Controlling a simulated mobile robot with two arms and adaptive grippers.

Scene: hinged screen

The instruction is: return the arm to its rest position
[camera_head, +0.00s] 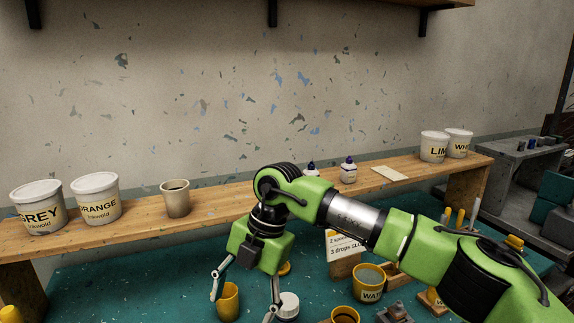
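My green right arm reaches in from the lower right and bends down at the wrist over the teal table (120,285). Its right gripper (244,297) points downward with its two thin fingers spread apart and nothing seen held between them. A yellow cup (229,303) shows close beside the left-hand finger; I cannot tell whether they touch. A small white-lidded jar (289,306) is just right of the other finger. My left arm and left gripper are not in view.
A wooden shelf (130,226) along the wall holds tubs labelled GREY (38,208) and ORANGE (96,198), a beige cup (175,199) and small bottles (348,171). A yellow WATER pot (368,284), a sign card (340,243) and a tool holder (462,222) crowd below my arm.

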